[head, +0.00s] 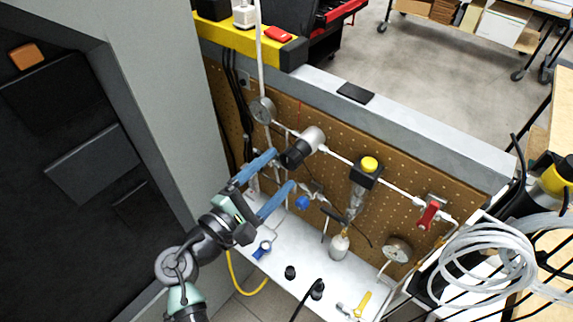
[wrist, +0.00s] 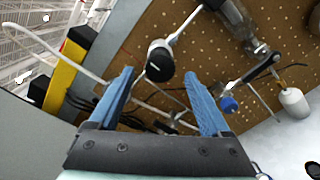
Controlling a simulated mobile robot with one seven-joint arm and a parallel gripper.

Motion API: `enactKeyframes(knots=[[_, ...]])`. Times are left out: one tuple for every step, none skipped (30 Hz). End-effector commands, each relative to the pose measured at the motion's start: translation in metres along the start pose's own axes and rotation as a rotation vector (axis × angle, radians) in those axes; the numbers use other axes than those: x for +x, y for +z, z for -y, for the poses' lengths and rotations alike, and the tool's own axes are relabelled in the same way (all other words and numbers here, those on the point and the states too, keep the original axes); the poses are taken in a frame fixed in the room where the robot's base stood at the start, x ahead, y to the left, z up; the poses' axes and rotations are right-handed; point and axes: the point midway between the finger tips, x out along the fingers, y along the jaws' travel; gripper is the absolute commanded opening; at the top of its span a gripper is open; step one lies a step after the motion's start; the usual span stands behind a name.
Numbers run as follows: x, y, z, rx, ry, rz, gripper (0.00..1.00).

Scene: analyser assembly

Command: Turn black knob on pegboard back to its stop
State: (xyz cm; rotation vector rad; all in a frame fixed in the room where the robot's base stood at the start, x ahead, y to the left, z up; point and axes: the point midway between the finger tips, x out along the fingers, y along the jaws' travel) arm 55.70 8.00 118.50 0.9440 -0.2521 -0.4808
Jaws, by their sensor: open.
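The black knob (head: 294,155) is the dark round end of a silver cylinder on the pipe line of the brown pegboard (head: 330,150). In the wrist view the black knob (wrist: 160,62) faces me, with a small light mark on its face. My gripper (head: 281,169) has blue fingers and is open. In the head view its upper fingertip is close to the knob and its lower one is below it. In the wrist view my gripper (wrist: 159,75) shows the knob between and just beyond the fingertips. I cannot tell whether either finger touches it.
A blue knob (head: 302,202) is close to the lower finger. A yellow-topped valve (head: 369,165), a red handle (head: 428,214) and gauges (head: 262,109) share the board. A white shelf (head: 290,240) holds small parts below. A grey cabinet wall (head: 165,90) stands left.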

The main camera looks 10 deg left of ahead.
Motion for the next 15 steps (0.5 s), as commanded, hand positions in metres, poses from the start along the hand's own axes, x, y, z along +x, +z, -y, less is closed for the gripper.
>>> enactKeyframes(knots=[[-0.014,-0.003,0.004,0.000,0.000,-0.004,0.81],[-0.021,-0.003,0.003,0.001,0.002,-0.005,0.81],[-0.030,-0.003,0.003,0.001,0.002,-0.004,0.81],[-0.036,-0.003,0.004,0.000,0.001,-0.003,0.81],[-0.043,-0.003,0.003,0.000,0.001,-0.004,0.81],[-0.051,-0.003,0.003,0.000,0.002,-0.003,0.81],[-0.056,-0.003,0.003,0.000,0.002,-0.003,0.81],[-0.061,-0.002,0.003,0.000,0.001,-0.003,0.81],[-0.067,-0.002,0.003,-0.001,0.001,-0.003,0.81],[-0.071,-0.002,0.002,-0.001,0.001,-0.003,0.81],[-0.075,-0.002,0.002,-0.001,0.000,-0.002,0.81],[-0.079,-0.002,0.002,-0.001,0.001,-0.002,0.81],[-0.081,-0.001,0.001,-0.001,0.000,-0.001,0.81],[-0.083,-0.001,0.001,-0.001,0.000,0.000,0.81],[-0.085,-0.001,0.001,-0.001,0.000,0.000,0.81]])
